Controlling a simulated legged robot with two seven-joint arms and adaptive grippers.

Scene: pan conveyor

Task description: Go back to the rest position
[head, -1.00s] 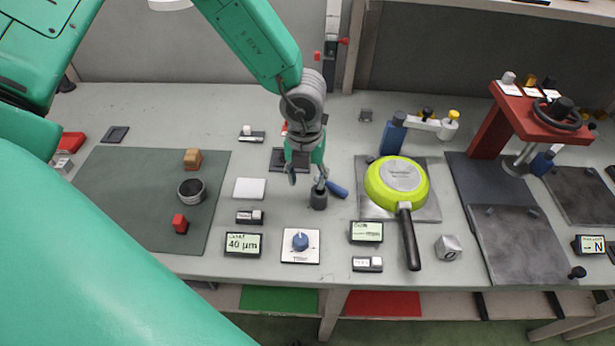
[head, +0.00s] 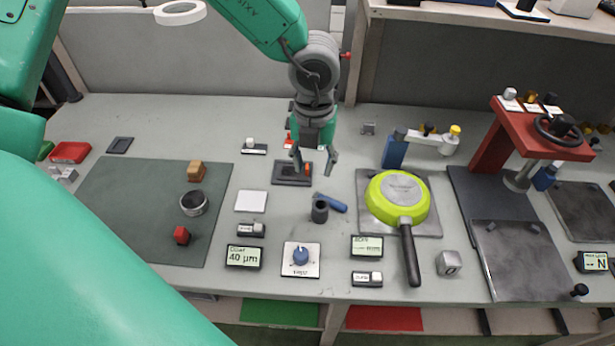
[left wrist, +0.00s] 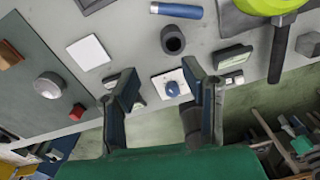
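My left gripper (head: 315,162) hangs above the middle of the bench, its two fingers apart with nothing between them. In the left wrist view the fingers (left wrist: 160,95) are also spread and empty. A dark cup-like holder (head: 319,211) and a blue cylinder (head: 334,203) lie below and in front of it. The lime-green pan (head: 397,196) lies upside down on a metal plate (head: 432,228) to its right, handle toward the front edge. My right gripper is not in view.
A red press (head: 540,128) stands at the right. A knob panel (head: 301,259) and small displays line the front edge.

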